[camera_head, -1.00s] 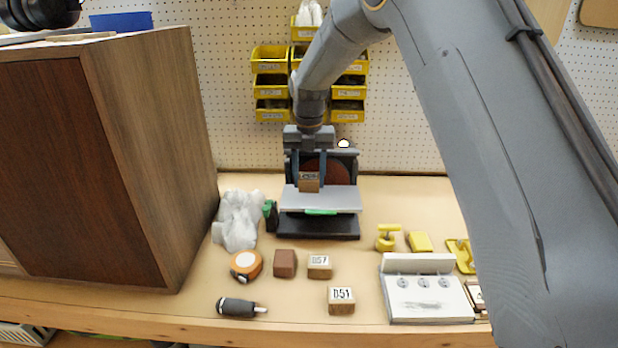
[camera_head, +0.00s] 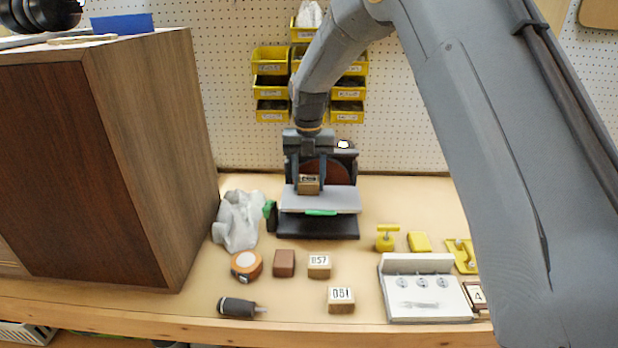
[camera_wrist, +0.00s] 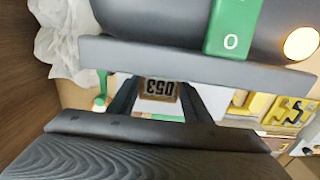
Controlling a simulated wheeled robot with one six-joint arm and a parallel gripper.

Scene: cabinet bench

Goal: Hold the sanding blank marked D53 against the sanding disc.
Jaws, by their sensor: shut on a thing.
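The sanding blank marked D53 (camera_head: 309,187) is between the fingers of my gripper (camera_head: 309,178), which is shut on it. In the wrist view the blank (camera_wrist: 160,88) shows its label upside down between the two dark fingers. The sander stands at the back of the bench, with a brown sanding disc (camera_head: 339,171) and a light grey table (camera_head: 335,202). The blank is at the disc's front left, over the table. I cannot tell whether it touches the disc or the table.
Blocks marked D57 (camera_head: 319,266) and D51 (camera_head: 341,300) sit in front of the sander, beside a brown block (camera_head: 284,263) and a tape measure (camera_head: 246,265). A wooden cabinet (camera_head: 150,160) stands left. A white switch panel (camera_head: 425,298) and yellow parts (camera_head: 419,241) lie right.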

